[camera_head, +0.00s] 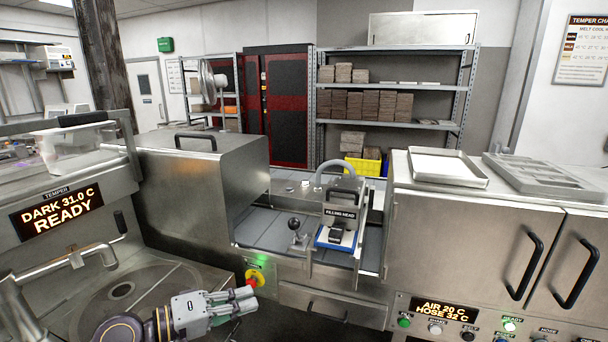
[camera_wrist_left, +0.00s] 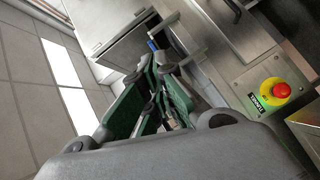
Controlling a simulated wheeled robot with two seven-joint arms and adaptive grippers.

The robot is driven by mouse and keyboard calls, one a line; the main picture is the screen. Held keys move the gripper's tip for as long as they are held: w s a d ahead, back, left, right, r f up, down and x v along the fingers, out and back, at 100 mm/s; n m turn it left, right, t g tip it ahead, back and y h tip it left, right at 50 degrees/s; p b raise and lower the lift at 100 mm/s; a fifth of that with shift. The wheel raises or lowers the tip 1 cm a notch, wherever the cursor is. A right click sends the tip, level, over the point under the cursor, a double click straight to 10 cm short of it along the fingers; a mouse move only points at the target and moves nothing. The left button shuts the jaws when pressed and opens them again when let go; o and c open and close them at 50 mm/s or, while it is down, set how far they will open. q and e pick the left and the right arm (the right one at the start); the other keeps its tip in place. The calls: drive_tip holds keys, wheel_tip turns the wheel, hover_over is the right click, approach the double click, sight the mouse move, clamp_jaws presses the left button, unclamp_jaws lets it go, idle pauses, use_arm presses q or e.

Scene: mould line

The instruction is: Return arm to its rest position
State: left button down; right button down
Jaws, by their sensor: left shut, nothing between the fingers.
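My left gripper (camera_head: 240,300) is low at the bottom left of the head view, in front of the steel machine. Its fingers are together and hold nothing. In the left wrist view the green-backed fingers (camera_wrist_left: 158,75) also show close together and empty. The gripper is apart from the machine surfaces as far as I can see. My left forearm joint lies at the bottom edge of the head view. My right gripper does not show in either view.
A red and yellow emergency stop (camera_head: 254,278) sits near the gripper; it also shows in the wrist view (camera_wrist_left: 276,90). The tempering basin (camera_head: 130,292) is left. Steel cabinets with black handles (camera_head: 528,266) and trays (camera_head: 449,167) are right.

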use_arm(q)
drive_tip(key=s+a+f+m+g+y, duration=0.2)
drive_tip(key=s+f+y, duration=0.3)
drive_tip(key=f, duration=0.5)
drive_tip(key=s+a+f+m+g+y, duration=0.1)
drive_tip(key=s+a+f+m+y, duration=0.25)
drive_tip(key=f, duration=0.75)
drive_tip(key=s+a+f+g+y, duration=0.2)
drive_tip(key=s+a+f+y, duration=0.25)
drive_tip(key=s, duration=0.35)
drive_tip(key=s+f+g, duration=0.2)
drive_tip(key=s+f, duration=0.1)
drive_tip(key=f, duration=3)
drive_tip(key=s+a+f, duration=0.3)
drive_tip(key=s+f, duration=1.6)
drive_tip(key=s, duration=0.2)
drive_tip(key=shift+s+a+g, duration=0.15)
drive_tip(key=shift+s+g, duration=0.25)
